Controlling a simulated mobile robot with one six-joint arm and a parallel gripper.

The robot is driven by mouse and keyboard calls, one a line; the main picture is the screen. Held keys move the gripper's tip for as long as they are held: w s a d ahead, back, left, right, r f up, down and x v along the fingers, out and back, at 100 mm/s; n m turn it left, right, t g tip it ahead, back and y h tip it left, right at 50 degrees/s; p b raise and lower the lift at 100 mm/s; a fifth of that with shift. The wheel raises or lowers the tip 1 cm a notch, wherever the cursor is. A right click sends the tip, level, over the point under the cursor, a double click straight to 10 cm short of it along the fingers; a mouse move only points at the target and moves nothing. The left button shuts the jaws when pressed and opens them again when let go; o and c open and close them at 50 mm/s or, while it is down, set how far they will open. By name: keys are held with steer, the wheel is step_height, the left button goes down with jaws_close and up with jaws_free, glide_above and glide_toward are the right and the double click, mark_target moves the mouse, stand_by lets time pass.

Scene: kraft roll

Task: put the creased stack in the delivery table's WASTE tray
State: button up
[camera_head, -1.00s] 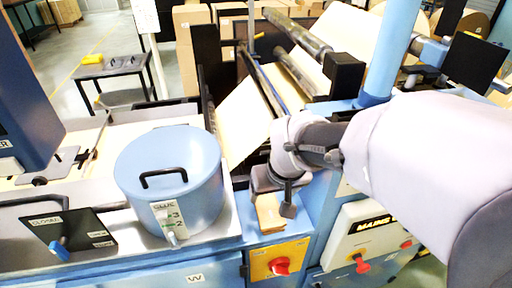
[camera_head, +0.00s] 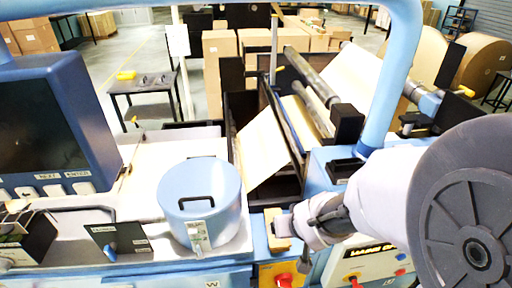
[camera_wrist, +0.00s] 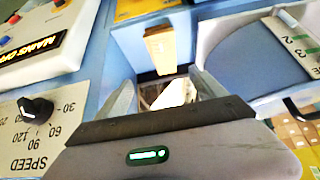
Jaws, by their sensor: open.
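My gripper (camera_wrist: 165,98) is open, with its two fingers apart in the wrist view. In the head view it (camera_head: 283,228) is low over the machine's front ledge, beside the blue pot. A tan, paper-coloured piece (camera_wrist: 160,48) lies just beyond the fingertips, and it also shows in the head view (camera_head: 272,240), partly hidden by the gripper. A pale, crumpled-looking patch (camera_wrist: 172,94) shows between the fingers. I cannot tell which of these is the creased stack, or whether the gripper touches either. No tray marked WASTE can be made out.
The blue lidded glue pot (camera_head: 200,195) stands left of the gripper. A red knob (camera_head: 284,281) is below the ledge. A sloping paper web (camera_head: 264,150) and rollers (camera_head: 311,78) are behind. A blue frame tube (camera_head: 398,70) rises at right. A black table (camera_head: 146,90) stands farther back.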

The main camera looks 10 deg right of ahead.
steer(key=b+x, duration=0.8)
steer(key=x, duration=0.4)
steer(key=shift+w+f, duration=0.1)
steer(key=shift+w, duration=0.1)
steer(key=b+x, duration=0.4)
steer(key=x, duration=0.1)
steer(key=shift+a, duration=0.4)
steer(key=shift+w+f+b, duration=0.25)
steer(key=shift+w+b, duration=0.15)
steer(key=shift+w, duration=0.05)
steer(key=shift+r, duration=0.15)
steer(key=shift+c, duration=0.2)
steer(key=shift+s, duration=0.1)
jaws_close()
